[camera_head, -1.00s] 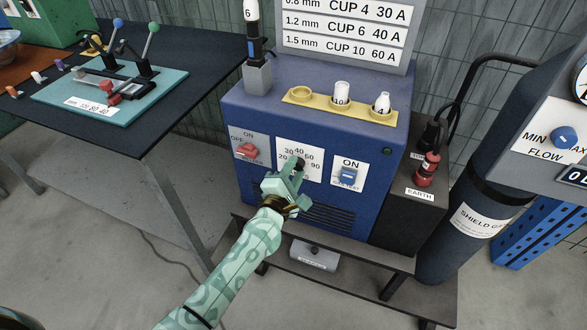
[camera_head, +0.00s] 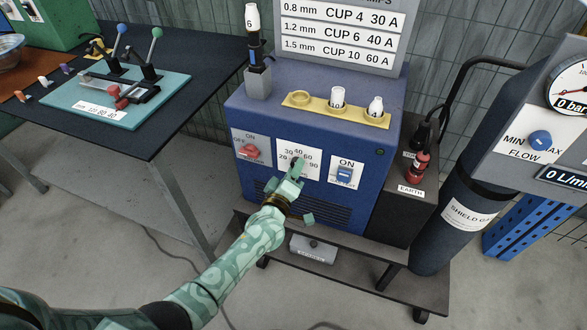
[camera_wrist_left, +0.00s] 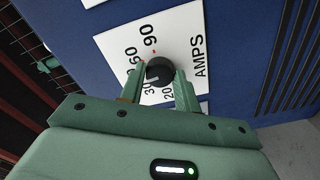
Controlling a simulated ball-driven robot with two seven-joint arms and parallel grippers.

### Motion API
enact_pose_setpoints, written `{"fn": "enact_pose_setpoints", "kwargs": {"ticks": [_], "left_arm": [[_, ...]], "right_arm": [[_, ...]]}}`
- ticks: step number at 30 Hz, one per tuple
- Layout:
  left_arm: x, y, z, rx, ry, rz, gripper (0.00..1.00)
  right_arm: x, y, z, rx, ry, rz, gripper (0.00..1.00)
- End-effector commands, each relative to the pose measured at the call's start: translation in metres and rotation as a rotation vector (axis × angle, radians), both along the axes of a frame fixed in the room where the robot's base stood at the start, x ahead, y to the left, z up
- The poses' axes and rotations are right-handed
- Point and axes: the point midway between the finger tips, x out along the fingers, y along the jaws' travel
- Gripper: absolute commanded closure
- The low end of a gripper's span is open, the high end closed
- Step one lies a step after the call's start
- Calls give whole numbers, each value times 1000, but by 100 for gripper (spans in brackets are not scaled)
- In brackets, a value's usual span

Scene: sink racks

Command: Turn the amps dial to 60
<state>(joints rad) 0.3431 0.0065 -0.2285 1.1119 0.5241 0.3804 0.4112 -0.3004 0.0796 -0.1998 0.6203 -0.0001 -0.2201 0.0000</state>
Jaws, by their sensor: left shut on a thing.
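The amps dial is a small black round knob (camera_wrist_left: 160,70) on a white plate (camera_wrist_left: 190,30) marked 20, 30, 60, 90 and AMPS in the left wrist view. In the head view the plate (camera_head: 312,172) sits on the blue welder's front, and the gripper covers part of it. My left gripper (camera_wrist_left: 159,85) is shut on the dial, one finger on each side. In the head view the left gripper (camera_head: 294,170) reaches the plate from below. I cannot tell which number the dial points to. My right gripper is not in view.
A red ON/OFF switch (camera_head: 250,151) is left of the plate and a blue switch (camera_head: 344,174) is right of it. A yellow cup holder (camera_head: 336,108) is on top of the welder (camera_head: 236,102). A gas cylinder (camera_head: 445,207) stands to the right, a dark table (camera_head: 190,48) to the left.

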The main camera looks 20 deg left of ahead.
Motion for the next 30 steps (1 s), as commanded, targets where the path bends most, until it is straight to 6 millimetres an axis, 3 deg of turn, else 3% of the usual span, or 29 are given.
{"fn": "enact_pose_setpoints", "kwargs": {"ticks": [18,30], "left_arm": [[-1,0,-1,568,-16,0,91],[-1,1,-2,799,-25,0,91]], "right_arm": [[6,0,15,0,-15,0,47],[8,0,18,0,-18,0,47]]}}
